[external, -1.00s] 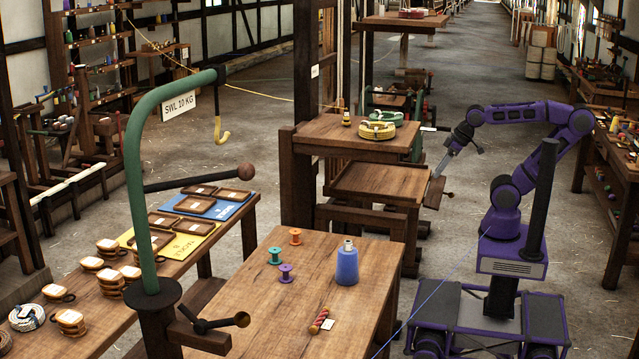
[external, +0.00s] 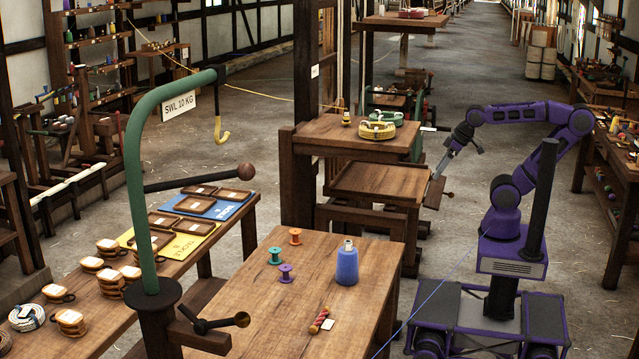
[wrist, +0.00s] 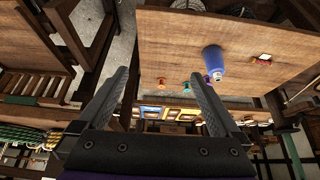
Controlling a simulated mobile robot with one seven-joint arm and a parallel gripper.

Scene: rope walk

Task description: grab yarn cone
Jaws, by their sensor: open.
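The blue yarn cone (external: 347,266) stands upright on the wooden table in the foreground, towards its right side. In the wrist view the blue cone (wrist: 213,60) shows beyond the right finger, and the picture there is turned over. My gripper (external: 437,178) is beside the middle wooden stand, well apart from the cone and behind it in the external view. In the wrist view my gripper (wrist: 160,88) has its two dark fingers spread wide with nothing between them.
Orange (external: 295,236), green (external: 275,255) and purple (external: 286,273) spools stand left of the cone. A red-and-yellow rope piece (external: 319,320) lies in front. A green crane post (external: 140,180) rises at the table's left. The wooden stand (external: 383,182) is close to my gripper.

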